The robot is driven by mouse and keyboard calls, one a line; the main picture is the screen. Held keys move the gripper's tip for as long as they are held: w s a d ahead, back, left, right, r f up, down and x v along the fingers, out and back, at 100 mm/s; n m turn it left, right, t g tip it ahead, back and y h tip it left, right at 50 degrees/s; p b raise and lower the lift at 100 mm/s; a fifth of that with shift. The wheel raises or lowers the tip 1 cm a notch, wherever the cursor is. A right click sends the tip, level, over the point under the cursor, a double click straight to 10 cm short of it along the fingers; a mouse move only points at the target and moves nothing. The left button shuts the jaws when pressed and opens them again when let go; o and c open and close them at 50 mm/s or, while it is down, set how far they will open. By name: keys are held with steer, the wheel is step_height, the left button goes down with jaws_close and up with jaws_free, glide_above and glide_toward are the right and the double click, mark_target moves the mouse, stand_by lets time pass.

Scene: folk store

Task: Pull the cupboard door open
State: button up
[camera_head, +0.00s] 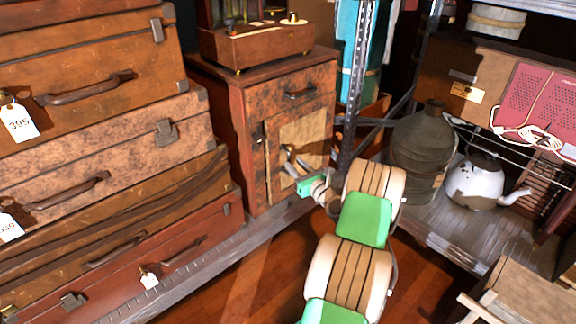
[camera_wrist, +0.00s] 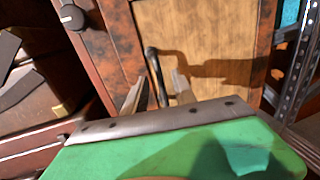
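The wooden cupboard (camera_head: 228,120) stands at the centre back, with a drawer above a door. The door (camera_head: 305,135) has a pale wood panel in a dark mottled frame and looks closed. In the wrist view, the door panel (camera_wrist: 205,40) fills the upper middle, and a dark upright handle (camera_wrist: 153,68) sits on its left part. My gripper (camera_head: 291,162) is in front of the door. In the wrist view, the fingers of my gripper (camera_wrist: 157,92) are apart, with the handle's lower part between them. I cannot tell whether they touch it.
Stacked suitcases (camera_head: 95,150) stand left of the cupboard. A wooden device (camera_head: 255,42) sits on its top. A metal shelf post (camera_head: 355,90) rises close to the right of the door. A milk can (camera_head: 422,150) and a white kettle (camera_head: 478,183) stand farther right. Floor shows in front.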

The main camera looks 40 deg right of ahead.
mark_target(289, 159)
steer(key=w, duration=0.3)
steer(key=w+b, duration=0.1)
steer(key=shift+w+d, duration=0.25)
steer(key=shift+c, duration=0.4)
jaws_close()
stand_by(0.7)
